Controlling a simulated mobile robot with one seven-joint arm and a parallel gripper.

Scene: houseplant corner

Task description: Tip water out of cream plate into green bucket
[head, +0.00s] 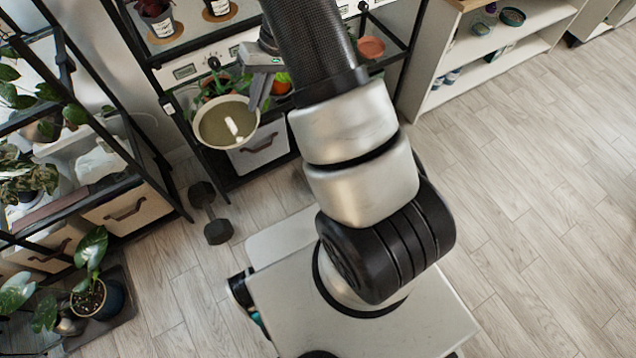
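The cream plate (203,142) is at the upper left of centre, in front of the black shelf. It looks about level and holds murky, greenish-brown water with a bright reflection on it. My gripper (258,98) is at the plate's right rim, with its grey fingers pointing down and seemingly closed on the rim; the exact contact is small and partly hidden. No green bucket can be made out. A small teal patch (258,319) shows beside my base, but I cannot tell what it belongs to.
Black shelves with potted plants and drawers stand at the back and left. A dumbbell (211,213) lies on the floor below the plate. A potted plant (95,296) stands on a dark tray at lower left. A white shelf (497,62) is at the back; the right floor is clear.

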